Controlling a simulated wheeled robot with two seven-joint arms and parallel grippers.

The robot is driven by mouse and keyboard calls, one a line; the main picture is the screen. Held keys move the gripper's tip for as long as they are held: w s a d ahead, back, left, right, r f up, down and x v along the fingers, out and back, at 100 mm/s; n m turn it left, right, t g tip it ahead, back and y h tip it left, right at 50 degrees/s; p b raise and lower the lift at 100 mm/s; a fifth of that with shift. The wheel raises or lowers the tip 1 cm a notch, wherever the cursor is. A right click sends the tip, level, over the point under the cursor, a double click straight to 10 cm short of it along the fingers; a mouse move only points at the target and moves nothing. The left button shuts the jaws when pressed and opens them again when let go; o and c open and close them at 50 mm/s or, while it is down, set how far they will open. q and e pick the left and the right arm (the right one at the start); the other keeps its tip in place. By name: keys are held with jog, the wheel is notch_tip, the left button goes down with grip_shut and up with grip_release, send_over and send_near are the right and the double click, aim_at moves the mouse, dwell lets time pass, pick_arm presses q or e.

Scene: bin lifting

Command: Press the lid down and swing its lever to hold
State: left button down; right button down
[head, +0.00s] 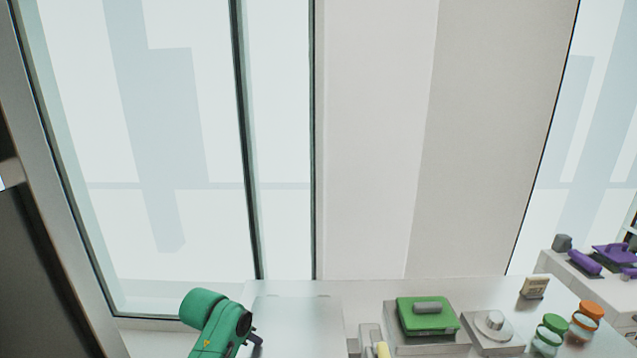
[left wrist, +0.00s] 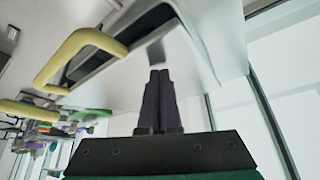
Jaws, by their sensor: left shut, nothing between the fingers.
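A green lid-like block (head: 430,321) with a grey cylindrical grip on top sits on a pale base on the counter, right of centre in the head view. A yellow-tipped part (head: 382,349) stands at the bottom edge, left of it; I cannot tell if it is the lever. My left gripper (head: 256,341) is at the lower left, well apart from the green block. In the left wrist view its dark fingers (left wrist: 160,72) are together and empty. My right gripper is not in view.
A pale plate with a round knob (head: 495,320), jars with green (head: 553,323) and orange (head: 592,309) lids and a small sign (head: 534,287) stand to the right. Yellow handles (left wrist: 85,48) show in the left wrist view. The counter's left part (head: 295,315) looks clear.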

aim_at(252, 350)
pick_arm(q)
jog(key=shift+s+f+b, duration=0.1)
jog(key=shift+f+b, duration=0.85)
jog(key=shift+f, duration=1.15)
jog(key=shift+r, duration=0.1)
jog(key=shift+s+p, duration=0.1)
jog(key=shift+p, duration=0.35)
jog(key=shift+f, duration=0.2)
